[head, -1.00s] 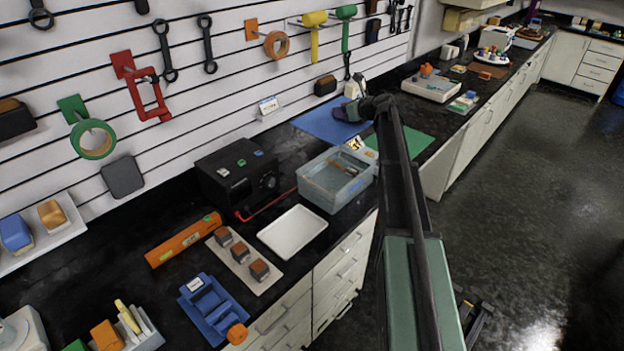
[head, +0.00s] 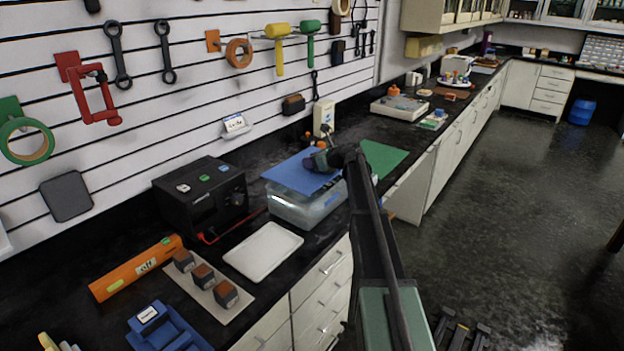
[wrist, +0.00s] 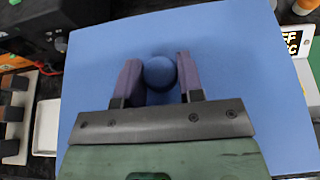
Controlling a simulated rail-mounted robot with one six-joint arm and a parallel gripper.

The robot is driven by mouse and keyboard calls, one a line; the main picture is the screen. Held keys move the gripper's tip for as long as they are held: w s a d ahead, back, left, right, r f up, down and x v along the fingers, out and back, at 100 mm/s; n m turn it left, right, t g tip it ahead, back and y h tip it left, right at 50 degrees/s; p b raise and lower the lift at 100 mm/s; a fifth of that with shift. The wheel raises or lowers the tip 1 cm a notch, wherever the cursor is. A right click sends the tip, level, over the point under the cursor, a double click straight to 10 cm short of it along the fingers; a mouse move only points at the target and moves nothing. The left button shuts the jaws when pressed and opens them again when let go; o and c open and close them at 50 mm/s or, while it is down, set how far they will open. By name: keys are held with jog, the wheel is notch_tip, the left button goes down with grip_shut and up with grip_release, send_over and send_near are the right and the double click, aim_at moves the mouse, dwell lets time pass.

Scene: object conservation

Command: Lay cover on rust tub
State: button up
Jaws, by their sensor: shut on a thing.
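The cover is a flat blue sheet (head: 290,177) with a round blue knob (wrist: 160,73). My gripper (wrist: 158,78) is shut on this knob, one purple finger on each side. In the head view my gripper (head: 322,160) is over the cover. The cover lies over the top of the clear grey tub (head: 305,210), which I take as the rust tub. Only the tub's front and side walls show; its inside is mostly hidden. I cannot tell whether the cover touches the rim. The cover fills most of the wrist view (wrist: 240,60).
A black box with knobs (head: 200,200) stands left of the tub, a red cable beside it. A white tray (head: 262,252) lies in front. A green mat (head: 385,157) lies to the right. A white device (head: 323,118) and small orange-topped bottles stand behind.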

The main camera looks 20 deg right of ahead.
aim_at(313, 189)
jog(key=shift+f+b, duration=1.65)
jog(key=shift+f, duration=0.55)
jog(key=o, duration=1)
